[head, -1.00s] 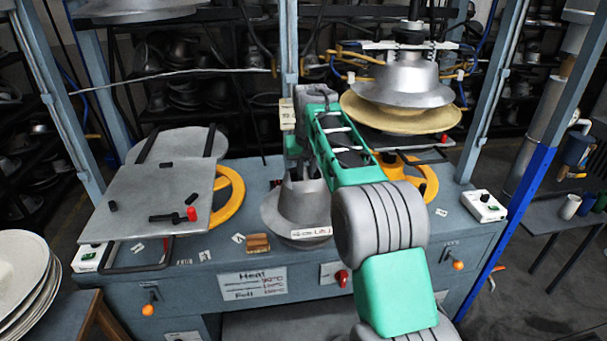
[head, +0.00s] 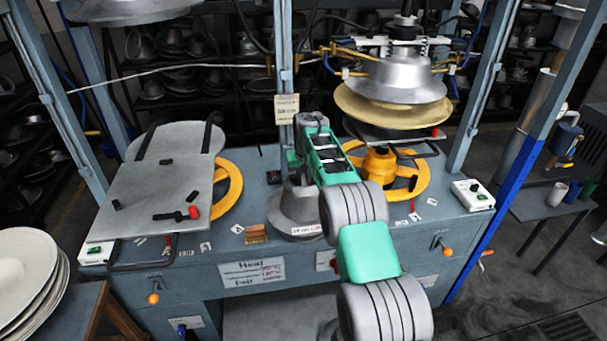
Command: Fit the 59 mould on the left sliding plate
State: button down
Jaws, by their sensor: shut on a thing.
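The left sliding plate (head: 145,200) is a flat grey plate at the left of the bench. It carries small black pegs and a black lever with a red end (head: 193,212), and no mould is on it. A grey, brimmed metal mould (head: 292,212) is at the middle of the bench, with a white label (head: 305,230) on its front brim that is too small to read surely. My gripper (head: 298,180) is shut on the upper part of this mould, and my arm hides much of the grip. I cannot tell whether the mould's brim touches the bench.
A yellow handwheel (head: 228,192) stands beside the left plate, another (head: 405,180) at the right. A mould with a tan felt (head: 392,108) hangs over the right station. A wooden block (head: 256,234) lies near the mould. Frame posts and a tag (head: 286,109) stand behind.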

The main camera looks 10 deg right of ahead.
jog(key=shift+w+r, duration=0.1)
jog(key=shift+r, duration=0.05)
jog(key=c, duration=1.7)
grip_release()
jog(key=shift+f, duration=0.35)
jog(key=o, duration=0.3)
jog(key=shift+o, duration=0.2)
